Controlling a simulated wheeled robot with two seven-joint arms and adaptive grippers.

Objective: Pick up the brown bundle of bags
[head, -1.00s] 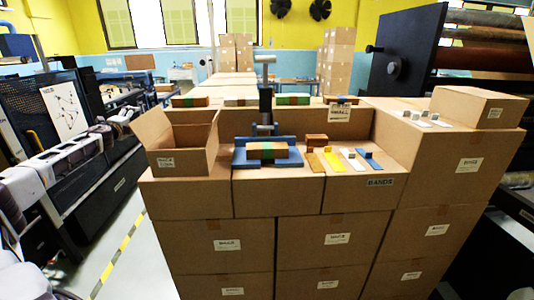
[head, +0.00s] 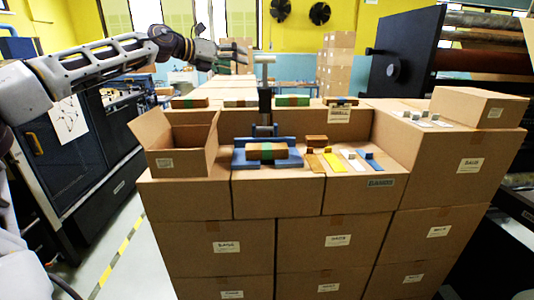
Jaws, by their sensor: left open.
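The brown bundle of bags (head: 260,151) lies in the blue holder (head: 282,163) on the stacked boxes, near the middle of the head view. It has a green band around its middle. My left gripper (head: 228,50) is open and empty. It is raised in the upper middle, beyond and above the open carton, up and to the left of the bundle and well apart from it. My right gripper does not show.
An open carton (head: 185,160) stands left of the holder. A grey post (head: 264,100) rises behind it. Small tools, including a yellow strip (head: 334,161), lie to the right. More bundles (head: 292,101) lie on the higher level behind. A closed box (head: 478,106) stands at right.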

